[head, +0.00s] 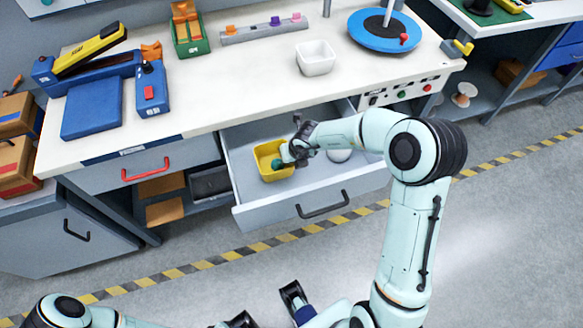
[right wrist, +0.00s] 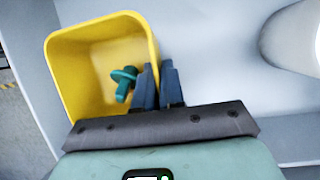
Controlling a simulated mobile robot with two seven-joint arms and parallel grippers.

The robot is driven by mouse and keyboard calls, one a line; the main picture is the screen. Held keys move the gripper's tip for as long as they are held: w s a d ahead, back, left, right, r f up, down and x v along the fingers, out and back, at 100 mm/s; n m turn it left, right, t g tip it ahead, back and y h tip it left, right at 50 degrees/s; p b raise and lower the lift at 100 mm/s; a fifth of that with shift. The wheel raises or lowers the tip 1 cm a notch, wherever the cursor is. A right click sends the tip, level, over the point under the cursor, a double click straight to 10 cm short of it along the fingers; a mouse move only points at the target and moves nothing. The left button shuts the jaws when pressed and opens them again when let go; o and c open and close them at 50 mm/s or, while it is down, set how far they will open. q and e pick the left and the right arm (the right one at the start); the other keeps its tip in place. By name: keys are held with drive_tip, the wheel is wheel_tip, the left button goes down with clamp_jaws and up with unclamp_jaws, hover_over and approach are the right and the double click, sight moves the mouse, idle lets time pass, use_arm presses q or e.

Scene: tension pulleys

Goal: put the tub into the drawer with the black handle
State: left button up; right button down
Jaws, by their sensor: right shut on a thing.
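The yellow tub (head: 264,150) is inside the open drawer (head: 240,190) with the black handle (head: 323,206), at the drawer's left side. A teal knobbed piece lies in the tub and shows in the right wrist view (right wrist: 123,82). My right gripper (head: 286,155) is shut on the tub's right wall, one finger inside and one outside, in the right wrist view (right wrist: 159,80). Whether the tub rests on the drawer floor is hard to tell. My left arm (head: 65,310) shows only partly along the bottom edge; its gripper's state is unclear.
A white round thing (head: 339,154) lies in the drawer right of the tub, partly behind my arm. A shut drawer with a red handle (head: 146,170) is to the left. A white square tub (head: 316,58) and a blue turntable (head: 385,30) stand on the bench top.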

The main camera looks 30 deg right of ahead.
sight(291, 165)
drive_tip(key=shift+f+b, duration=1)
drive_tip(key=shift+f, duration=1.15)
drive_tip(key=shift+f, duration=0.25)
drive_tip(key=c, duration=1.2)
unclamp_jaws()
drive_tip(key=shift+c, duration=0.2)
drive_tip(key=shift+r, duration=0.15)
drive_tip(key=shift+r, duration=0.35)
drive_tip(key=p+v, duration=0.5)
drive_tip(key=v, duration=0.6)
drive_tip(key=shift+s+r+p, duration=0.2)
drive_tip(key=shift+p, duration=0.2)
